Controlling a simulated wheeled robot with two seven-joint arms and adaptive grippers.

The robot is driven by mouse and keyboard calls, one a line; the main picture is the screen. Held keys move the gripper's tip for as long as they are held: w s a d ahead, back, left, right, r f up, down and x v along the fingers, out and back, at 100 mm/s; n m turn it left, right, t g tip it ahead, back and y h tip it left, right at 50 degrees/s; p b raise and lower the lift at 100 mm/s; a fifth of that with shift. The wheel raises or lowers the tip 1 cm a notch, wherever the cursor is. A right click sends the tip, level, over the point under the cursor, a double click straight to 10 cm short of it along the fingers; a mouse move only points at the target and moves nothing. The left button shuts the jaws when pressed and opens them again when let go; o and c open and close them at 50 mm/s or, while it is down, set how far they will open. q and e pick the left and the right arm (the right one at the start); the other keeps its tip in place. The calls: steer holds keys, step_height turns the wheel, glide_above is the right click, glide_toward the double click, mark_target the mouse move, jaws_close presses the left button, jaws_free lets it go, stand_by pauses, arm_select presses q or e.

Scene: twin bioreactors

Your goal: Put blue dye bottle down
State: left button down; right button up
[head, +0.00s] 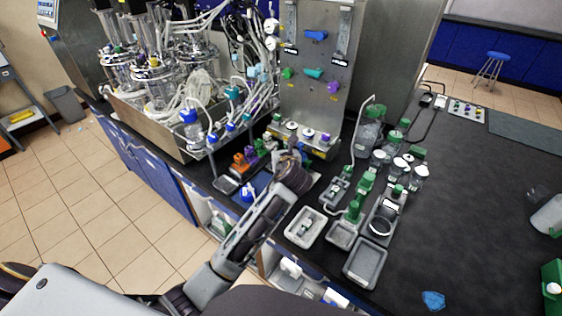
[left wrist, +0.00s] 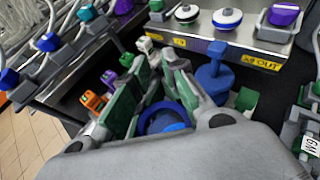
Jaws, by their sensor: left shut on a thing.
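My left gripper (left wrist: 160,95) has green-padded fingers on either side of a round blue-topped thing, which I take to be the blue dye bottle (left wrist: 165,122). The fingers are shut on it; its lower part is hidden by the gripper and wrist. In the head view my left arm reaches in from below to the bench in front of the steel panel, and its wrist covers the fingers and the held bottle. A second blue piece with a round top (left wrist: 213,75) stands just beyond the right finger. My right gripper is in neither view.
Orange pieces (head: 242,160) and a blue piece (head: 249,193) sit left of my wrist. White trays (head: 304,228) and green-capped bottles (head: 368,132) stand to the right. The steel panel (head: 316,75) rises behind. The dark bench (head: 470,200) is mostly clear farther right.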

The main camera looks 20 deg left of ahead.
arm_select(q)
steer(key=shift+f, duration=0.15)
steer(key=shift+f, duration=1.9)
steer(key=c, duration=1.3)
jaws_free()
steer(key=shift+f, duration=0.1)
steer(key=v, duration=1.2)
